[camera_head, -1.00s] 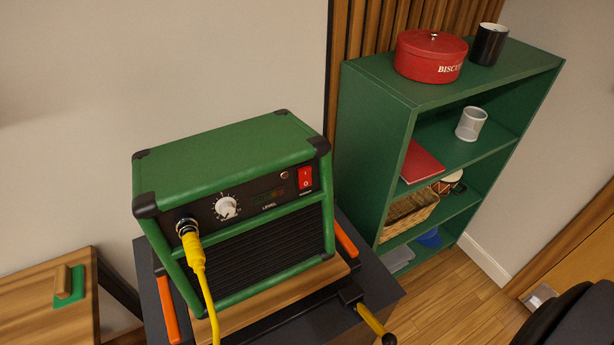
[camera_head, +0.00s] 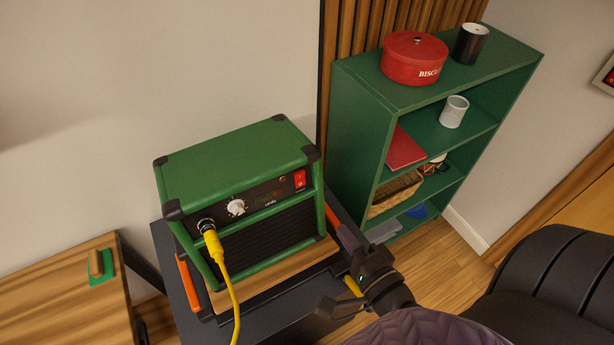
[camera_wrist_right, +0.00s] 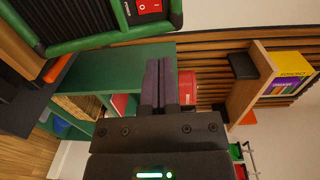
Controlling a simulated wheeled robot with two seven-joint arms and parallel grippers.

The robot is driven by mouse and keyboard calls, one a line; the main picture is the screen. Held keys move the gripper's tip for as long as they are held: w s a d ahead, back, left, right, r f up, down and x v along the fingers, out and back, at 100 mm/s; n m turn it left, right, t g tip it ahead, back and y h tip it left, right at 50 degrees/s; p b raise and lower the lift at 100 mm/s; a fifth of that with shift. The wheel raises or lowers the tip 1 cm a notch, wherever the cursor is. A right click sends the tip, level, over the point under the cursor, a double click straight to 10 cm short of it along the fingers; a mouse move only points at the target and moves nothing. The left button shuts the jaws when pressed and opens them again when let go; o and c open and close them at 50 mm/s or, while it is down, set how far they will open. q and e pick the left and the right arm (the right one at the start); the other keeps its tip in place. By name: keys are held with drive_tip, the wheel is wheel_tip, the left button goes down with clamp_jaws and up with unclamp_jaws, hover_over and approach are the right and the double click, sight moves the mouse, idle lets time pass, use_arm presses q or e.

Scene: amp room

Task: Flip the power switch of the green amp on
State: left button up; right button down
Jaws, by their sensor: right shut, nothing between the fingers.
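The green amp (camera_head: 240,165) stands on a wooden board on a dark stand, with a yellow cable plugged into its front. Its red power switch (camera_head: 300,179) is at the right end of the front panel, beyond the white level knob (camera_head: 236,207). The switch also shows at the top of the right wrist view (camera_wrist_right: 149,6). My right gripper (camera_head: 345,236) is to the right of the amp, below and right of the switch, apart from it. Its fingers (camera_wrist_right: 160,82) are shut together and empty. My left gripper is out of view.
A green shelf (camera_head: 356,125) with a red biscuit tin (camera_head: 413,62), a black mug (camera_head: 470,43) and a white mug (camera_head: 453,111) stands behind right. A wooden table (camera_head: 70,300) is at the left. The yellow cable (camera_head: 232,290) hangs before the amp.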

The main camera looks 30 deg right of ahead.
approach(300, 174)
drive_tip(key=w, duration=0.4)
drive_tip(key=w+f, duration=0.1)
drive_tip(key=w, duration=0.1)
drive_tip(key=shift+w, duration=0.75)
drive_tip(key=shift+w+r, duration=0.1)
drive_tip(key=shift+w, duration=0.1)
drive_tip(key=shift+r, duration=0.1)
